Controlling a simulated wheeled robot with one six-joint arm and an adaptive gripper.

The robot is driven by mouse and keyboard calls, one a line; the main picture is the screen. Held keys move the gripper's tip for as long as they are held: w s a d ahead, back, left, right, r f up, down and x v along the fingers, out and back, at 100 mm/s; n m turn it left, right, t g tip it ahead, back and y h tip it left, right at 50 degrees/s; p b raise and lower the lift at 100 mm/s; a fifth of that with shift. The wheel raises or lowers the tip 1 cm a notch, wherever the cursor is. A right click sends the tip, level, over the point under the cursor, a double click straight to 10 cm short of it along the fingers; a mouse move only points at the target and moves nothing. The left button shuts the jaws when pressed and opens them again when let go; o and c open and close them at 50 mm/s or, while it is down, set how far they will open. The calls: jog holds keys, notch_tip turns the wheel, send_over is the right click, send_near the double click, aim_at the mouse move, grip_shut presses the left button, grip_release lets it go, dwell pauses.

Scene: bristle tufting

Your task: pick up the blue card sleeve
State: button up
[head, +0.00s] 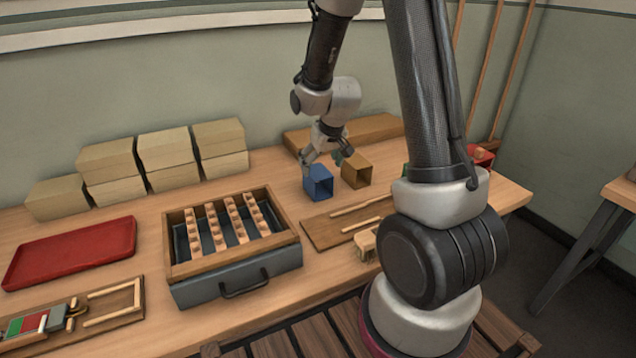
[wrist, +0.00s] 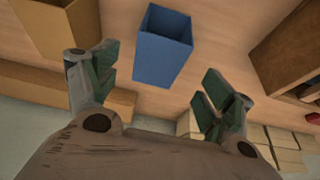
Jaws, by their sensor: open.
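The blue card sleeve (head: 318,184) is a small open-ended box standing on the table, left of a tan sleeve of similar shape. It also shows in the wrist view (wrist: 163,50), near the top middle, beyond my fingertips. My gripper (head: 323,160) is just above and behind the sleeve in the head view. In the wrist view my gripper (wrist: 155,85) has its two green-padded fingers spread wide, with the blue sleeve ahead in line with the gap. Nothing is held. Contact between fingers and sleeve is not visible.
The tan sleeve (head: 356,171) stands close on the right. A wooden tray of pegged strips (head: 288,235) lies to the left front. A brown board (head: 315,233) with sticks lies in front. A long wooden block (head: 375,127) lies behind. Stacked boxes (head: 166,148) line the wall.

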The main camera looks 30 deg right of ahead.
aim_at(319, 172)
jog(key=x, duration=0.7)
jog(key=shift+d+f, duration=0.1)
jog(key=shift+f, duration=0.1)
jog(key=c, duration=0.9)
